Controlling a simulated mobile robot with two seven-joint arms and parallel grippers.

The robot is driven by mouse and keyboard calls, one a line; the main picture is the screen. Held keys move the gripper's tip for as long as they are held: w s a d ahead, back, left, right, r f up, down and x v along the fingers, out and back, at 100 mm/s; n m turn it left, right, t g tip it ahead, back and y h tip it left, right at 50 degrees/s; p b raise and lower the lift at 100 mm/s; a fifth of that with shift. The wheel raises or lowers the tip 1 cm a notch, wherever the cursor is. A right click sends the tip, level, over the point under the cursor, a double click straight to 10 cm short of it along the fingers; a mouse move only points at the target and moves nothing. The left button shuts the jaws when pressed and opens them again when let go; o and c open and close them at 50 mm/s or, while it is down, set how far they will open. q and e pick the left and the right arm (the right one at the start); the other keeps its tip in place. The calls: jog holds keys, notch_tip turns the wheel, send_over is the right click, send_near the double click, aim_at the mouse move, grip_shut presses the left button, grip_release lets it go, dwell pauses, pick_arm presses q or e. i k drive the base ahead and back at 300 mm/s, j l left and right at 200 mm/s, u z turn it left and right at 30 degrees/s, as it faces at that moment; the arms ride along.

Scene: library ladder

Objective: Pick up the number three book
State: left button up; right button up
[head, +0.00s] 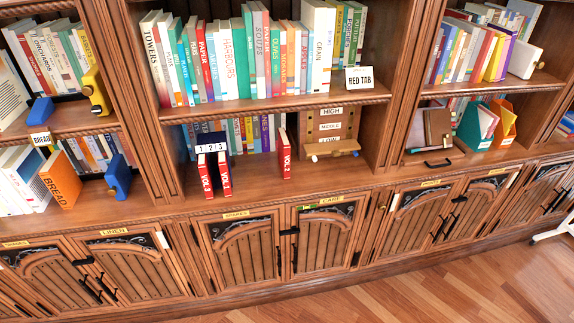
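Three red volumes stand upright on the lower middle shelf. The leftmost red book (205,176) has small spine text that looks like VOL 3. Beside it, a second red book (224,174) appears to read VOL 1. These two stand at a dark blue holder labelled 1 2 3 (211,141), whose lower part is largely hidden behind them. A third red book (285,155), apparently VOL 2, stands apart to the right. Neither of my grippers is in view.
A wooden box with HIGH, MIDDLE and LOW labels (330,123) stands right of the books. A row of books (256,133) is behind them. Bare shelf (256,172) lies between the second and third red books. Closed cabinet doors (238,250) are below.

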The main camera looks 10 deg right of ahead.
aim_at(203, 167)
jog(key=i+l, duration=0.55)
jog(key=l, duration=0.2)
jog(key=i+l+u, duration=0.1)
jog(key=i+l, duration=0.45)
jog(key=l, duration=0.25)
